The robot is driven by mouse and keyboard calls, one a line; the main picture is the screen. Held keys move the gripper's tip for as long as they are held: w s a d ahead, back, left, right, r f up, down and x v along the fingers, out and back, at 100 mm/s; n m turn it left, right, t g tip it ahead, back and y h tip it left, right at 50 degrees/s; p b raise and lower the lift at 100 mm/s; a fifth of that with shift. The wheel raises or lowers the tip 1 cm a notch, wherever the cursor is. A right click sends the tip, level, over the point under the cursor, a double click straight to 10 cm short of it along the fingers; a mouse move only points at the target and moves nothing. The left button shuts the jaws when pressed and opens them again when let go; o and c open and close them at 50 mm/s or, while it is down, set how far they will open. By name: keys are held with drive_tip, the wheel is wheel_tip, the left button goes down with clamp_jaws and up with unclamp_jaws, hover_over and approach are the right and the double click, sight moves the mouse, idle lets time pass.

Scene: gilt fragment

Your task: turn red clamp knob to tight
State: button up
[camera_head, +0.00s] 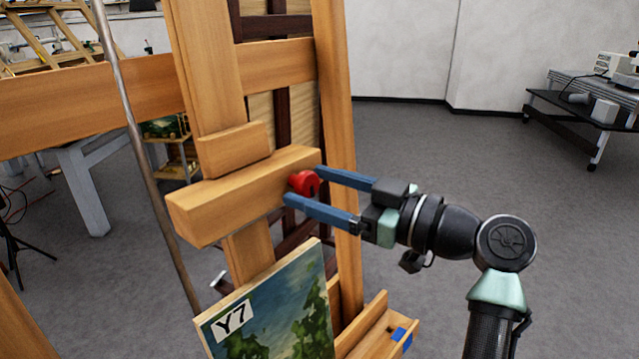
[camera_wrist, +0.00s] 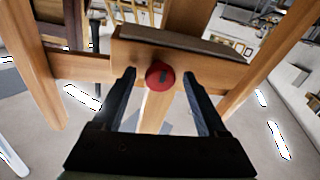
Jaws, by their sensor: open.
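The red clamp knob (camera_head: 304,183) sits on the end of a wooden block (camera_head: 235,200) on the easel's upright. In the wrist view the round red knob (camera_wrist: 159,75) has a dark mark on its face, right of its middle. My gripper (camera_head: 302,184) reaches in from the right, its two blue fingers open on either side of the knob. In the wrist view my gripper (camera_wrist: 159,77) shows a clear gap between each finger and the knob. Whether the fingertips reach past the knob's face is hard to tell.
A painting labelled Y7 (camera_head: 275,310) stands below the block, on the easel's wooden ledge (camera_head: 372,335). A thin metal rod (camera_head: 140,150) runs down the left side. The floor to the right is clear up to a dark bench (camera_head: 580,110).

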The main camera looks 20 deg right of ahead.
clamp_jaws()
